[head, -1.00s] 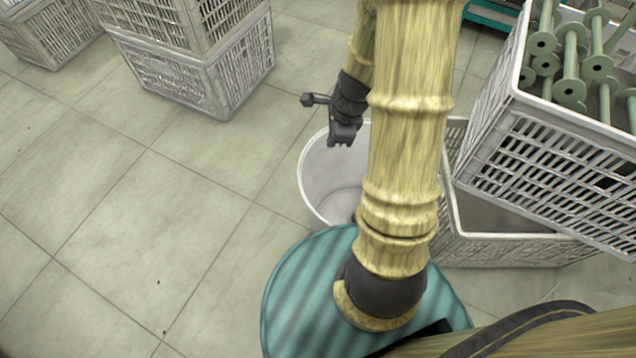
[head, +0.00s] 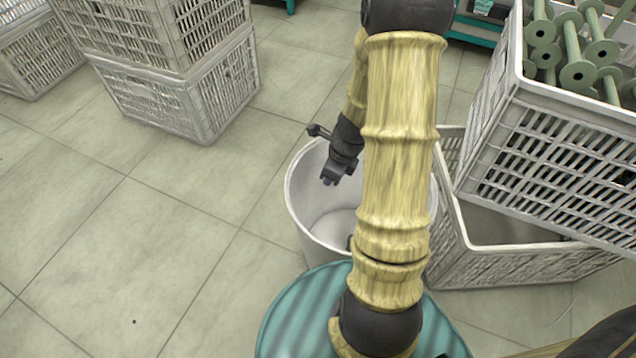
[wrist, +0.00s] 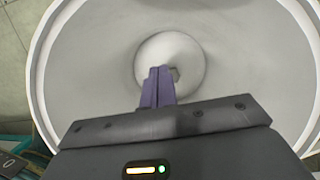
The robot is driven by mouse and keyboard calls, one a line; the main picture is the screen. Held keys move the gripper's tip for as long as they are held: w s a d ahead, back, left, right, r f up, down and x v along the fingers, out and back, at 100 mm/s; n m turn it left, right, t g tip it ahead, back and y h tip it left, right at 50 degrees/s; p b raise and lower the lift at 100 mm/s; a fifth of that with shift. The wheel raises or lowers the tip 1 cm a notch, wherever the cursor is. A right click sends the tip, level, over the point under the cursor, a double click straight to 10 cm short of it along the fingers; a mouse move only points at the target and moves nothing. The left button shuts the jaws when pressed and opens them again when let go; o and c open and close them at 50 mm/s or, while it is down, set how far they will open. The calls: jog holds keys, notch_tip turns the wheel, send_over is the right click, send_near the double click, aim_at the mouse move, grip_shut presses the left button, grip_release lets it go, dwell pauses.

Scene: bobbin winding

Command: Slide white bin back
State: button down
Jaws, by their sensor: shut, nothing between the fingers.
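The white bin (head: 297,197) is a round, open tub standing upright on the tiled floor, partly hidden behind my arm in the head view. My gripper (head: 329,182) points down over the bin's opening, near its left and middle part. In the wrist view my gripper (wrist: 158,84) is shut with its purple fingers together and nothing between them. The bin's rim (wrist: 42,75) surrounds it there, and the round bottom shows below the fingertips. I cannot tell whether the gripper touches the bin wall; none is seen touching.
A grey crate (head: 545,270) stands right of the bin, with a tilted crate (head: 560,150) of green bobbins (head: 577,72) above it. Stacked crates (head: 170,100) stand at the back left. The floor (head: 150,230) left of the bin is clear.

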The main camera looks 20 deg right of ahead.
jog(key=b, duration=0.7)
send_near(308, 189)
jog(key=s+f, duration=0.4)
jog(key=f, duration=0.1)
jog(key=shift+w+a+r+b, duration=0.1)
jog(key=shift+w+a+b, duration=0.05)
jog(key=shift+w+a, duration=0.6)
jog(key=shift+w+a+r+b, duration=0.15)
jog(key=shift+w+a, duration=0.35)
jog(key=shift+a, duration=0.3)
